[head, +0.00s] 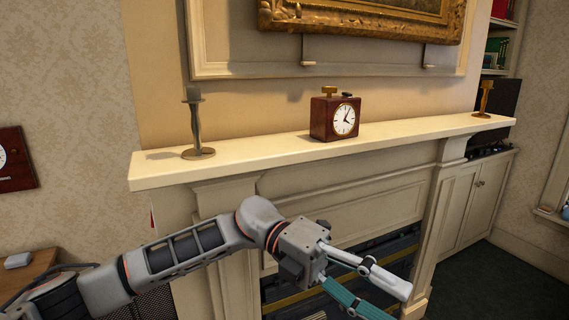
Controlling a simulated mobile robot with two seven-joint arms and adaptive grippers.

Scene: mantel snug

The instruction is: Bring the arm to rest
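My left arm comes in from the lower left and reaches across in front of the fireplace. My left gripper (388,299) is below the mantel shelf, in front of the fireplace opening. Its pale finger and its teal finger stand apart, with nothing seen between them. The end of the teal finger is at the bottom edge of the view. My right gripper is not in view.
The cream mantel shelf (255,157) holds a candlestick (195,128) at left, a dark red clock (334,116) in the middle and a brass candlestick (485,99) at right. A wooden table (28,272) stands at the lower left. The dark floor (500,285) at right looks clear.

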